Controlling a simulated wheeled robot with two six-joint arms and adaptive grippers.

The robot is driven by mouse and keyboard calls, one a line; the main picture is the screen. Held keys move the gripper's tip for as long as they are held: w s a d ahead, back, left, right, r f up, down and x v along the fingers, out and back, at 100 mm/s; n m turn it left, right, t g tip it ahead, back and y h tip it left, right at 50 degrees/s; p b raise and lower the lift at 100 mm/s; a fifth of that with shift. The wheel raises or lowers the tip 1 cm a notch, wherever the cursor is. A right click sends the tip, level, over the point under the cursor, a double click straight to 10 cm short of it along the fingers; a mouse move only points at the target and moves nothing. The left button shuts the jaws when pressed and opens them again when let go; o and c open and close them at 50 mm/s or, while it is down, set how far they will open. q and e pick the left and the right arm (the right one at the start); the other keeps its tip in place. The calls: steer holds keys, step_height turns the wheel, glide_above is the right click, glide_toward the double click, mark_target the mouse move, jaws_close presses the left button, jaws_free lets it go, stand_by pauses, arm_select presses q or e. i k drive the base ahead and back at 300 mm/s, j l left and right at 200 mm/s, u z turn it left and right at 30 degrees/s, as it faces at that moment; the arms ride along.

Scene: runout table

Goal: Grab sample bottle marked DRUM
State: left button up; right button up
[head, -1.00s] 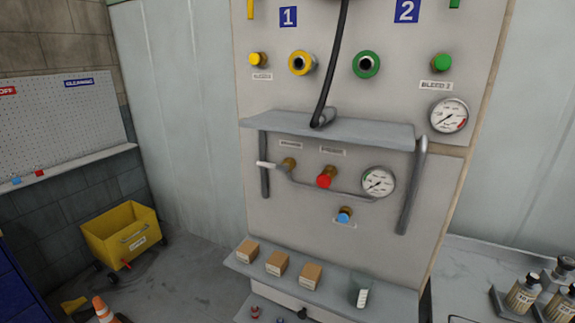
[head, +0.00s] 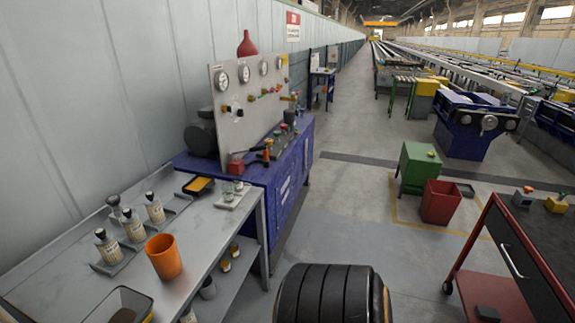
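Several sample bottles with dark caps and pale labels stand on the grey bench at the left. The nearest bottle (head: 108,246) and the one beside it (head: 133,225) stand in a low grey holder. Another bottle (head: 155,208) is farther right, and one more (head: 115,206) stands behind, partly hidden. The label print is too small to read, so I cannot tell which is marked DRUM. Neither of my grippers is in view.
The grey bench (head: 200,225) also holds an orange cup (head: 164,256) and a dark-bottomed tray (head: 120,307). A blue cabinet (head: 290,185) adjoins it. A large black ribbed object (head: 330,295) fills the bottom middle. A red cart (head: 500,280) is at right; open floor lies between.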

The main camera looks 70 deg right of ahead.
mark_target(225, 264)
steer(key=z, duration=1.7)
steer(key=i+l+u, duration=0.25)
steer(key=u, duration=0.15)
steer(key=i+l+u, duration=0.2)
steer(key=u, duration=0.15)
steer(key=i+l+u, duration=0.15)
steer(key=l+u, duration=0.25)
steer(key=i+l+u, duration=0.1)
steer(key=l+u, duration=0.3)
